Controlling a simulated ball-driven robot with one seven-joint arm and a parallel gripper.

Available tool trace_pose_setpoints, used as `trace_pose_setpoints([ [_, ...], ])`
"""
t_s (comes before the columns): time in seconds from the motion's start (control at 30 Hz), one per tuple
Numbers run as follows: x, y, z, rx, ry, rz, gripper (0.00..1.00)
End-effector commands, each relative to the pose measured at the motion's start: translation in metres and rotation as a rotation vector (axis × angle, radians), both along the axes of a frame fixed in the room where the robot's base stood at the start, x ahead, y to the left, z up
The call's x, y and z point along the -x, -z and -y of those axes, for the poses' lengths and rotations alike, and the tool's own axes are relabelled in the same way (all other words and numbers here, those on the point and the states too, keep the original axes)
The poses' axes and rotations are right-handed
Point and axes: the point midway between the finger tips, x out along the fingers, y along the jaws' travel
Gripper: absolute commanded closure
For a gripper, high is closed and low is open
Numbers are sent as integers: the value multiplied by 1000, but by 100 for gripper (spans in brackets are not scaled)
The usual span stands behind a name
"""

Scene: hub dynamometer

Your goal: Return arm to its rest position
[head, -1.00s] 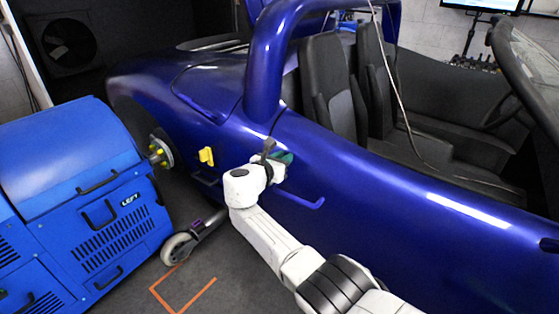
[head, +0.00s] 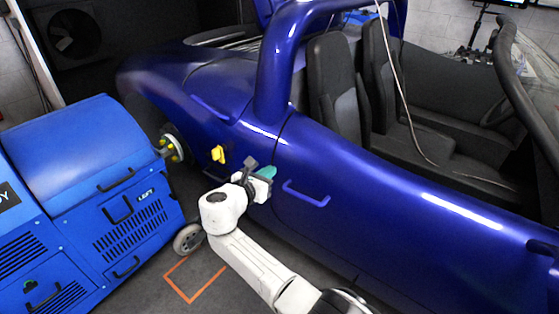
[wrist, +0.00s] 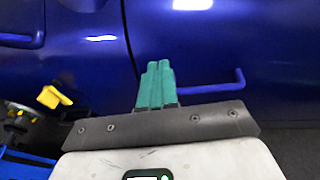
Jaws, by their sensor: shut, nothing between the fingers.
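My gripper (head: 267,172) is in front of the blue car's side, near the door seam, at the end of my white arm. In the wrist view its green fingers (wrist: 156,85) are together with nothing between them. They point toward the blue car (wrist: 215,55). A gap between the fingertips and the body panel cannot be measured from these views. My arm reaches up from the bottom of the head view, bent at the elbow.
A blue dynamometer unit (head: 95,160) marked LEFT stands at the left, by the wheel hub. A yellow part (head: 218,154) sits on the car's side near my gripper. A blue door handle (head: 305,193) juts out to its right. Orange floor marks (head: 190,298) lie below.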

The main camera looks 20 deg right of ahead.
Motion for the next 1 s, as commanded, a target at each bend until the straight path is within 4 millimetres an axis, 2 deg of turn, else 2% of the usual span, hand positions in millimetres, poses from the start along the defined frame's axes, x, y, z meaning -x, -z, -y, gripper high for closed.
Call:
trace_pose_setpoints([
  [0.13, 7, -4, -12, 0, -1, -1, 100],
  [0.33, 10, -4, -16, 1, 1, -1, 100],
  [0.47, 30, 21, -6, -116, 54, 34, 100],
  [0.57, 65, 56, 9, -306, 157, 96, 100],
  [0.7, 132, 110, 31, -618, 376, 212, 100],
  [0.8, 184, 140, 44, -816, 555, 295, 100],
  [1.0, 289, 176, 61, -1142, 946, 467, 100],
])
